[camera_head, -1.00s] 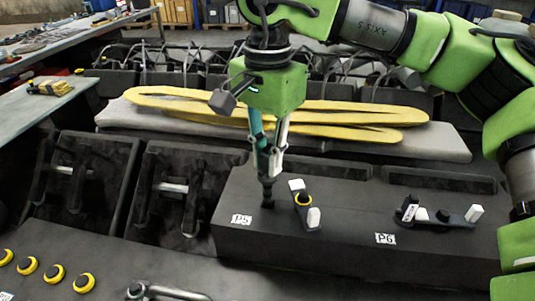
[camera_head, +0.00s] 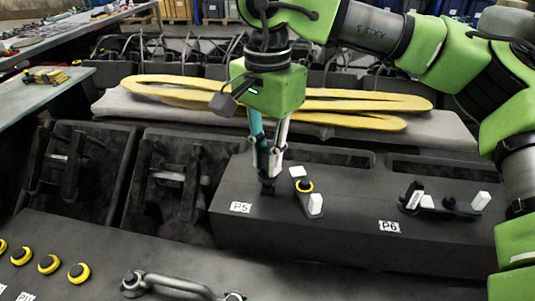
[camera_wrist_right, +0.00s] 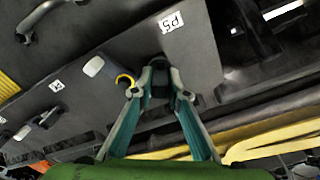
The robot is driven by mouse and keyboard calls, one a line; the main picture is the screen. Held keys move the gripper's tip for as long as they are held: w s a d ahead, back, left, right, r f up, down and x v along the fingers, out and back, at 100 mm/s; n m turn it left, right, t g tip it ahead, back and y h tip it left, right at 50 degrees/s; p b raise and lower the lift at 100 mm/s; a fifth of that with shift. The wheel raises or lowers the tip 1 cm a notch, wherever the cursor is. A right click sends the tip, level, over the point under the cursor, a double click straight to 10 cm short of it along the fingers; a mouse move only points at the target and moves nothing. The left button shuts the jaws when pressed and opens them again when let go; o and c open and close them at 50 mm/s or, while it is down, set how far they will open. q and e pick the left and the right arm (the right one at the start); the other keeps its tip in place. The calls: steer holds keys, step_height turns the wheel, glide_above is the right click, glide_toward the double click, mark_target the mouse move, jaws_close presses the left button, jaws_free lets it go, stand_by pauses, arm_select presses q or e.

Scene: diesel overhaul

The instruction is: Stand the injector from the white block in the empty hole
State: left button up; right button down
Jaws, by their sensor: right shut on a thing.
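My right gripper (camera_head: 268,172) points down over the dark block, behind the P5 label (camera_head: 240,207). It is shut on the dark injector (camera_head: 267,187), which stands about upright with its lower end at the block's top. The hole under it is hidden, so I cannot tell how deep it sits. In the right wrist view the gripper's fingertips (camera_wrist_right: 160,90) close around the dark injector (camera_wrist_right: 159,76) near the P5 label (camera_wrist_right: 172,21). The white block that the task names cannot be made out for sure. My left gripper is not in view.
Just right of the injector is a clamp with white ends and a yellow ring (camera_head: 304,186). A similar clamp (camera_head: 448,203) lies by the P6 label (camera_head: 389,227). Yellow-ringed parts (camera_head: 48,264) and a metal handle (camera_head: 178,284) are in front. Yellow straps (camera_head: 370,103) lie behind.

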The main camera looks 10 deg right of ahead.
steer(key=shift+f+b, duration=1.4)
steer(key=shift+f, duration=0.55)
steer(key=c, duration=1.9)
jaws_free()
step_height(320, 180, up, 12)
